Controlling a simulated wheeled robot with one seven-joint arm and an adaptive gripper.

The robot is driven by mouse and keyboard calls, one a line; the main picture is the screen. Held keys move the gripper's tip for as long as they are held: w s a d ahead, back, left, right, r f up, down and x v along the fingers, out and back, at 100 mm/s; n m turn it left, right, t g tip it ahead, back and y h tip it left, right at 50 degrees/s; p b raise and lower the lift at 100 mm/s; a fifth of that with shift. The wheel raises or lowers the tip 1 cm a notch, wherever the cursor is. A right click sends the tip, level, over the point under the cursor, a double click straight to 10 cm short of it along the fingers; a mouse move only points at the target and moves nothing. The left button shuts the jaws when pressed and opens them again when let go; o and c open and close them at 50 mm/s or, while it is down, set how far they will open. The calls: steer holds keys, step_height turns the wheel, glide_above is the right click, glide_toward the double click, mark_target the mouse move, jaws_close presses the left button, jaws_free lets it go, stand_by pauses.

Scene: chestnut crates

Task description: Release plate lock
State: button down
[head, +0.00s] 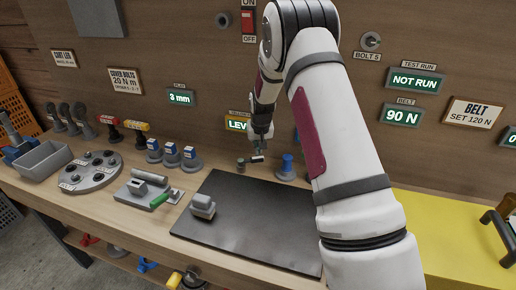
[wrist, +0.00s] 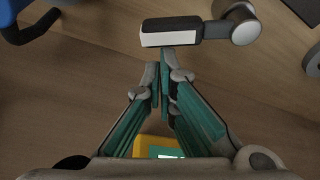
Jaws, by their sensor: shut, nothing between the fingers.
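A small lever (head: 257,159) stands on the bench behind the dark plate (head: 245,220). In the wrist view the lever (wrist: 170,38) is a black bar with a white face, joined to a round grey pivot (wrist: 240,27) at its right. No readable label names it as the plate lock. My gripper (head: 258,151) is just above the lever in the head view. In the wrist view my gripper (wrist: 164,62) is shut and empty, with its fingertips close to the bar's front edge. I cannot tell whether they touch it.
A blue knobbed piece (head: 287,167) stands close to the right of my gripper. A grey block (head: 203,207) sits at the plate's left edge. A lit display (head: 237,124) on the wall is partly hidden by my arm. A yellow surface (head: 440,235) lies at right.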

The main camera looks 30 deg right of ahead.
mark_target(262, 160)
steer(key=shift+s, duration=0.15)
steer(key=m, duration=0.1)
steer(key=s+m, duration=0.1)
steer(key=s+m+h+b, duration=0.1)
steer(key=m, duration=0.1)
steer(key=shift+s+a+g, duration=0.15)
steer(key=shift+a+g, duration=0.1)
steer(key=shift+g, duration=0.15)
steer(key=s+m, duration=0.1)
steer(key=m, duration=0.1)
steer(key=shift+s+a+m+g+h+b, duration=0.3)
steer(key=shift+s+a+m+h+b, duration=0.05)
steer(key=shift+m+h, duration=0.05)
steer(key=m, duration=0.1)
steer(key=s+a+m, duration=0.1)
steer(key=m, duration=0.1)
steer(key=shift+s+a+g+h, duration=0.1)
steer(key=shift+s+g+h, duration=0.2)
steer(key=shift+g, duration=0.1)
steer(key=shift+s+a, duration=0.3)
steer(key=shift+s, duration=0.05)
steer(key=shift+a, duration=0.1)
